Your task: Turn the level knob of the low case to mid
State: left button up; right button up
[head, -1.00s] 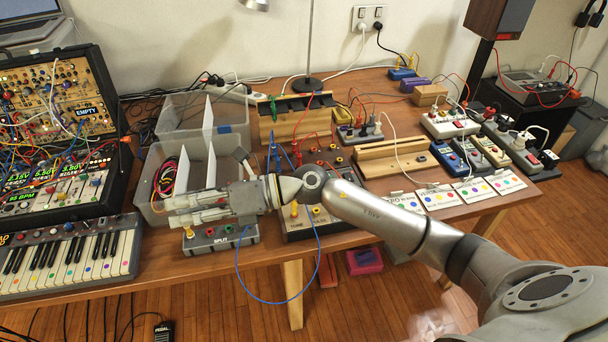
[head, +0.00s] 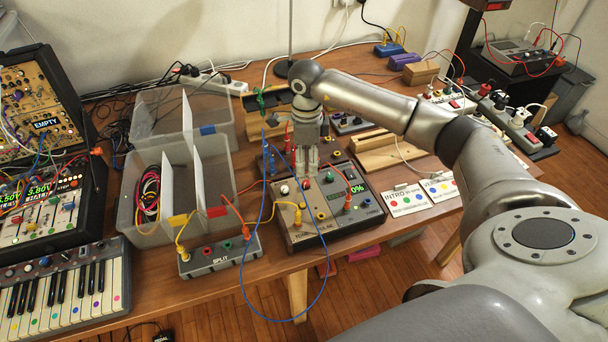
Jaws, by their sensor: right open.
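A low flat case (head: 331,236) stands at the table's front edge, with a beige left panel and a dark right panel. My right gripper (head: 306,183) points down over the upper middle of this case. Its fingers are open and at or just above the panel; I cannot tell if they touch it. A pale round knob (head: 284,189) shows left of the fingers. Any knob between the fingers is hidden, so its setting cannot be read. My left gripper is not in view.
A grey SPLIT box (head: 220,257) with plugged cables stands left of the case. A blue cable (head: 270,318) loops over the case and table edge. A clear bin (head: 128,214) stands behind left. Cards (head: 404,200) lie to the right. A keyboard (head: 62,290) is front left.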

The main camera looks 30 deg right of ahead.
aim_at(305, 182)
notch_tip(305, 182, down, 5)
jog(key=shift+a+f+p, duration=0.1)
jog(key=shift+p, duration=0.25)
notch_tip(305, 182, down, 2)
jog(key=shift+f, duration=0.1)
jog(key=shift+c, duration=0.7)
jog(key=c, duration=0.5)
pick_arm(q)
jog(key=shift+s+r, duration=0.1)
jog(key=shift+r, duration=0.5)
pick_arm(e)
grip_shut()
